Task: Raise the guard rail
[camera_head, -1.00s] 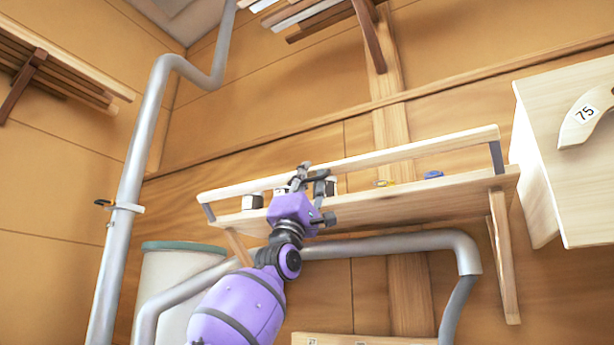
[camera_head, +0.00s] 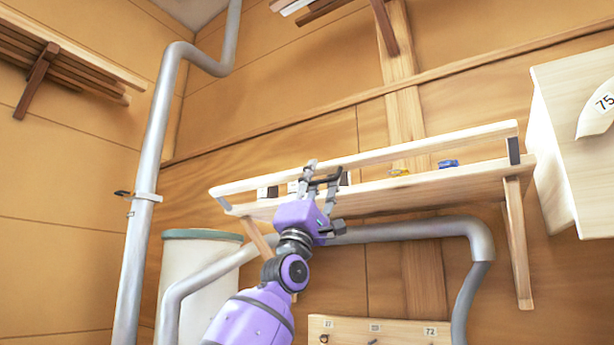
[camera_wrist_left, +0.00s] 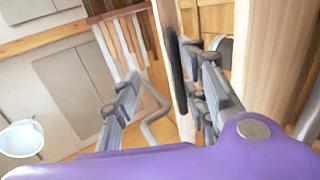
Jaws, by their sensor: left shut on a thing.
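The guard rail (camera_head: 430,146) is a long pale wooden bar in front of a wall shelf (camera_head: 440,187). It runs a little above the shelf's front edge, on short dark end arms (camera_head: 514,151). My left gripper (camera_head: 322,178) is shut on the rail, left of its middle. In the left wrist view, the fingers (camera_wrist_left: 165,88) lie on either side of the pale wooden rail (camera_wrist_left: 167,22). The exact contact is partly hidden. My right gripper is in neither view.
Small white-and-dark items (camera_head: 268,192), a yellow item (camera_head: 398,172) and a blue item (camera_head: 448,164) are on the shelf behind the rail. A grey pipe (camera_head: 400,230) bends below the shelf. A pale cabinet (camera_head: 570,150) stands close to its right end.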

